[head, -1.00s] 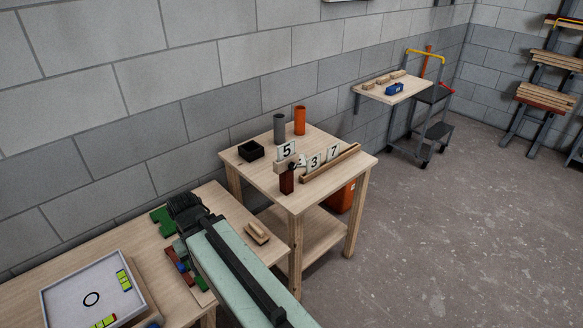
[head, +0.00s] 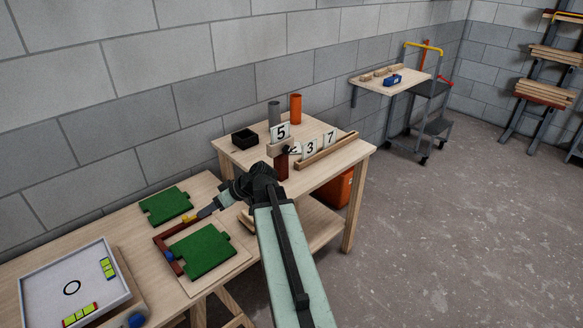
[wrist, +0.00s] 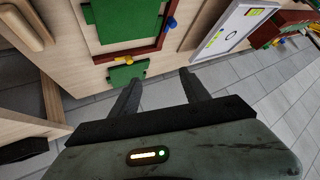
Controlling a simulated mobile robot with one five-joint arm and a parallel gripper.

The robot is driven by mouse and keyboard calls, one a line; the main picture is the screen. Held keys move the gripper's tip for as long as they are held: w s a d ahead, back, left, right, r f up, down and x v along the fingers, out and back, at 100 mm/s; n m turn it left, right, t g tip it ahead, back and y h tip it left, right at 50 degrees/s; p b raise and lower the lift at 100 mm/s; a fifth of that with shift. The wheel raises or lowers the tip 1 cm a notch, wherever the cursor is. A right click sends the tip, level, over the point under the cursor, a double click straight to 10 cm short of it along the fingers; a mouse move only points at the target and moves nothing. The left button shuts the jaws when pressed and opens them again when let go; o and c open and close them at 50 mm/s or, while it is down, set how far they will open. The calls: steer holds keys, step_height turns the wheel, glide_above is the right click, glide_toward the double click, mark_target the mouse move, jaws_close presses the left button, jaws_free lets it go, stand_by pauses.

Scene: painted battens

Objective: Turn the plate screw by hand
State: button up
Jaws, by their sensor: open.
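A white square plate (head: 45,287) with a black ring and two yellow-green spirit levels (head: 80,315) lies on the bench at the lower left of the head view. A round blue knob (head: 136,320) shows at its near right corner, cut by the picture's edge; it may be the plate screw. The plate also shows at the upper right of the wrist view (wrist: 222,32), with no screw clear there. My gripper (wrist: 160,76) is open and empty, its fingers apart. In the head view my gripper (head: 206,212) is over the bench, right of the plate and apart from it.
Green boards (head: 208,248) and a red-brown frame (head: 165,243) with small blue and yellow parts lie between plate and gripper. A side table (head: 235,155) with number cards, tubes and a black box stands behind. Open floor (head: 450,230) is at the right.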

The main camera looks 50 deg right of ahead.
steer(key=s+d+r+t+h+b, duration=0.1)
steer(key=d+t+b, duration=0.15)
steer(key=d, duration=0.75)
steer(key=s+d+r+t+h+b, duration=0.15)
steer(key=d+t, duration=0.25)
steer(key=d, duration=0.5)
steer(key=m+t+h+b, duration=0.1)
steer(key=t+h+b, duration=0.15)
steer(key=h, duration=0.25)
glide_toward(288, 150)
steer(key=shift+t+y, duration=0.25)
steer(key=shift+t, duration=0.15)
steer(key=w, duration=0.5)
steer(key=w+d, duration=0.1)
steer(key=w, duration=0.2)
steer(key=shift+w+f, duration=0.25)
steer(key=shift+f, duration=0.05)
steer(key=shift+c, duration=0.3)
jaws_close()
